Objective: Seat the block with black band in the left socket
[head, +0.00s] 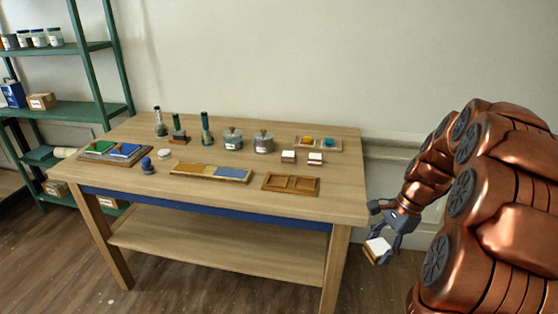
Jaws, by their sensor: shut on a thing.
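A wooden tray with two square sockets (291,191) lies near the table's front right edge. Both its left socket (278,181) and right socket (304,184) look empty. My gripper (383,240) is off the table's right end, lower than the tabletop, shut on a small white-topped block (378,248) with a tan lower part. I cannot make out the colour of any band on it. Two similar white-topped blocks, a left one (288,156) and a right one (315,158), stand on the table behind the tray.
On the wooden table (215,202) are a tan and blue tray (210,180), two grey lidded pots (233,138), green-topped bottles, a blue knobbed piece (147,166) and a tray with coloured pieces (318,149). A green shelf (75,108) stands left. The table's front right corner is bare.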

